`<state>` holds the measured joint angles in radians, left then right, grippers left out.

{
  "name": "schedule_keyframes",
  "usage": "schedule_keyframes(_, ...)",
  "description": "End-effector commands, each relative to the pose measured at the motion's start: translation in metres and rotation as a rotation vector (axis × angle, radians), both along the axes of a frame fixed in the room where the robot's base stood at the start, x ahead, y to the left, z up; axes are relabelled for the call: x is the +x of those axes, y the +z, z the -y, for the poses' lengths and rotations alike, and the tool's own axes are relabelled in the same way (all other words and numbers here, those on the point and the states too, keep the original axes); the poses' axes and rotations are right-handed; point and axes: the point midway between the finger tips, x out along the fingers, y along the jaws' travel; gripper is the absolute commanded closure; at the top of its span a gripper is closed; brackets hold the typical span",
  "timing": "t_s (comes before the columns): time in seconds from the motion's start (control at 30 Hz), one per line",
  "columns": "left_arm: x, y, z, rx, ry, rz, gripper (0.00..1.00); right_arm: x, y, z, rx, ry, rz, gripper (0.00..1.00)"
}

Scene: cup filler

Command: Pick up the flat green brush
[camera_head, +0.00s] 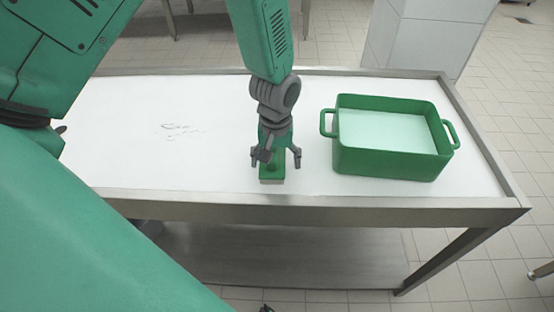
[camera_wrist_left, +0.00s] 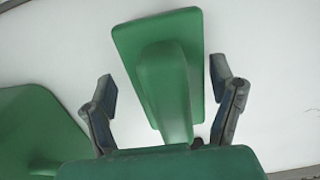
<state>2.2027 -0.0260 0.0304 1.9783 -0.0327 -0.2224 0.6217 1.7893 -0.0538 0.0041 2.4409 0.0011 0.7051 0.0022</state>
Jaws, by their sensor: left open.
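The flat green brush (camera_head: 271,174) lies on the white table top near its front edge, with its green handle up and a pale underside. My left gripper (camera_head: 276,157) is above it with its fingers spread on both sides of the handle. In the left wrist view the brush (camera_wrist_left: 165,70) shows a flat green plate with a raised handle. The open fingers (camera_wrist_left: 163,97) stand to the left and right of the handle, with gaps on both sides. The lower end of the handle is hidden behind my gripper's green body. My right gripper is not in view.
The table (camera_head: 120,115) has a raised metal rim (camera_head: 330,202). Its left part is clear apart from dark marks (camera_head: 183,130).

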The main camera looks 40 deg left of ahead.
Motion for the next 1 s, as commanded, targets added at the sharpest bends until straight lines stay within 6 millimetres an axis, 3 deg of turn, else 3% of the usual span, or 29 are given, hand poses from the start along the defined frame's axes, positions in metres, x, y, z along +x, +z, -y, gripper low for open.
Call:
schedule_keyframes(0.23,0.000,-0.002,-0.001,0.000,0.002,0.001,0.22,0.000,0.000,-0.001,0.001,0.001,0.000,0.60)
schedule_keyframes(0.27,0.000,-0.002,0.000,0.001,0.002,0.002,0.29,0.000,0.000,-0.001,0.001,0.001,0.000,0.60)
schedule_keyframes(0.4,0.000,-0.001,0.002,0.003,0.002,0.002,0.79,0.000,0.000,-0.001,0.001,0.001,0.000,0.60)
schedule_keyframes(0.43,0.000,-0.001,0.003,0.004,0.001,0.001,0.82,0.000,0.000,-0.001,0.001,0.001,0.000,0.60)
schedule_keyframes(0.77,0.000,0.000,0.001,0.002,0.002,0.003,0.82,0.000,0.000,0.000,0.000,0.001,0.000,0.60)
schedule_keyframes(0.87,0.001,0.007,0.000,0.000,0.002,0.004,0.82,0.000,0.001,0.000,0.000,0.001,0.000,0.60)
schedule_keyframes(1.0,0.001,0.033,-0.001,-0.001,0.003,0.006,0.82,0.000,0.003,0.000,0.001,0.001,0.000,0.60)
